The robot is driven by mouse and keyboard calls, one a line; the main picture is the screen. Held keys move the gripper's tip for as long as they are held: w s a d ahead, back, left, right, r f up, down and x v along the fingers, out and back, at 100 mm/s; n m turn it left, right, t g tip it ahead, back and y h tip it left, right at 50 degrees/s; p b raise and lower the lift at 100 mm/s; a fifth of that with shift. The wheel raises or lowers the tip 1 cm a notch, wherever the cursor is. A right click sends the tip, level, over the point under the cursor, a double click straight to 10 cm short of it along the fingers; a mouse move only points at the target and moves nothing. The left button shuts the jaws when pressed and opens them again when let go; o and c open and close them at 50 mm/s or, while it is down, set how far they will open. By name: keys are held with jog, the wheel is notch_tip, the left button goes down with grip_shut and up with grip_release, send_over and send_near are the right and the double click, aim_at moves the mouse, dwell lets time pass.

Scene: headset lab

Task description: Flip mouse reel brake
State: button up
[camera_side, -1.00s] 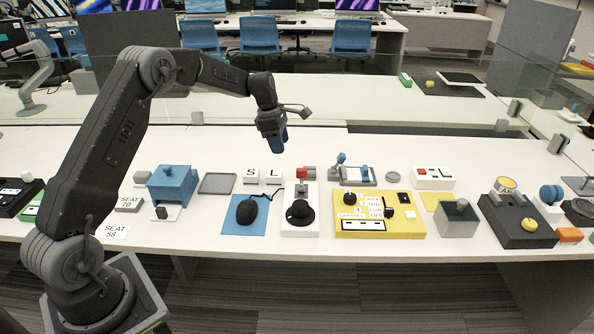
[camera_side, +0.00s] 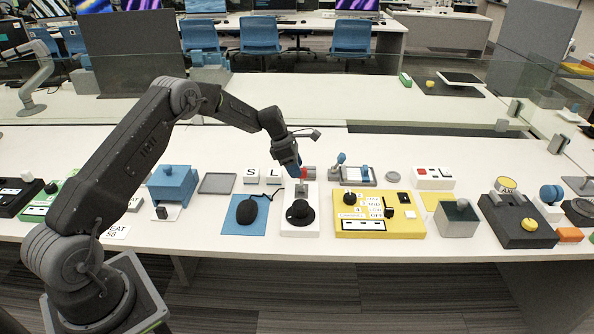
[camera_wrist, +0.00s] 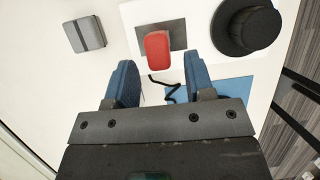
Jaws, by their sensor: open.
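The mouse (camera_side: 249,211) is black and lies on a blue mat (camera_side: 237,222). To its right stands a white box (camera_side: 299,232) with a black round reel knob (camera_side: 299,212) at the front and a red-tipped lever (camera_side: 303,174) at the back. In the wrist view the red lever cap (camera_wrist: 157,50) sits on a grey plate, just beyond and between the fingertips. The black reel knob (camera_wrist: 245,28) is at upper right. My gripper (camera_side: 297,167) is open, with its blue fingers at the lever; the wrist view shows the gap between them (camera_wrist: 156,80). The mouse body is hidden there.
A yellow panel (camera_side: 347,226) with knobs stands to the right of the white box. A blue box (camera_side: 172,184) and grey tray (camera_side: 217,183) are at left. White letter blocks (camera_side: 262,177) and a small grey block (camera_wrist: 85,34) are close to the lever.

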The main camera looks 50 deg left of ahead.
jog(key=shift+x, duration=0.75)
jog(key=shift+c, duration=0.3)
grip_shut()
